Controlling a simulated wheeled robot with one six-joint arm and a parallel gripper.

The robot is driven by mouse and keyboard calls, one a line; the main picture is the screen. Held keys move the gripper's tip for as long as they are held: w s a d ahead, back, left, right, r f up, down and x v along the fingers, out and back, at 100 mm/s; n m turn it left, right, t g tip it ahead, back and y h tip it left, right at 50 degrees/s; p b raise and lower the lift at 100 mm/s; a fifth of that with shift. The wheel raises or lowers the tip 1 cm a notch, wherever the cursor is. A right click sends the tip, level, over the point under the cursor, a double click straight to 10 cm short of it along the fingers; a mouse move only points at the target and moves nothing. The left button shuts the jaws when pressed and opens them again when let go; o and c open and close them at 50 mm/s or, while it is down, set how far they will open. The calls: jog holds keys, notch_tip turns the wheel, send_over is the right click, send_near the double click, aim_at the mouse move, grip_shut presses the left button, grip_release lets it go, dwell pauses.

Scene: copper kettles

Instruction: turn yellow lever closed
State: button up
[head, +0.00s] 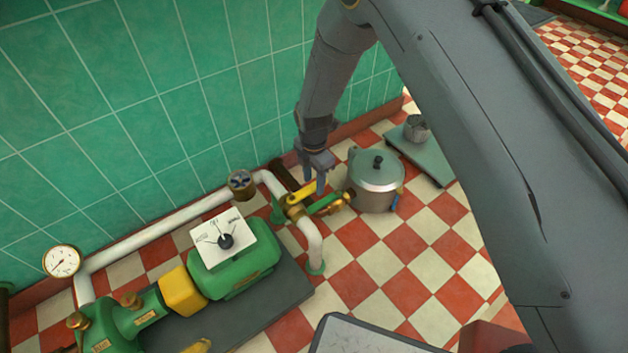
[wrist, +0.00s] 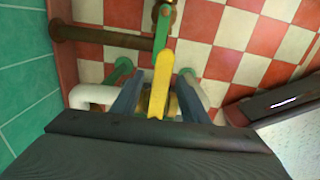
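The yellow lever (head: 300,193) sits on a brass valve (head: 292,208) in the white pipe, at the middle of the head view. In the wrist view the yellow lever (wrist: 160,85) points along the picture's height, between my two fingers. My gripper (head: 320,184) is directly at the lever, pointing down. In the wrist view my gripper (wrist: 161,78) is open, with one finger on each side of the lever and a visible gap to each.
A green lever (head: 326,203) lies close beside the yellow one. A steel pot (head: 375,185) stands just to the right. A green pump (head: 235,270) with a white dial plate (head: 224,239) is at the lower left. The green tiled wall (head: 150,100) is behind.

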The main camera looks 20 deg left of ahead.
jog(key=shift+w+d, duration=0.1)
jog(key=shift+d, duration=0.1)
jog(key=shift+r, duration=0.3)
notch_tip(320, 180, up, 7)
jog(key=p, duration=0.1)
jog(key=shift+p, duration=0.4)
jog(key=shift+r, duration=0.1)
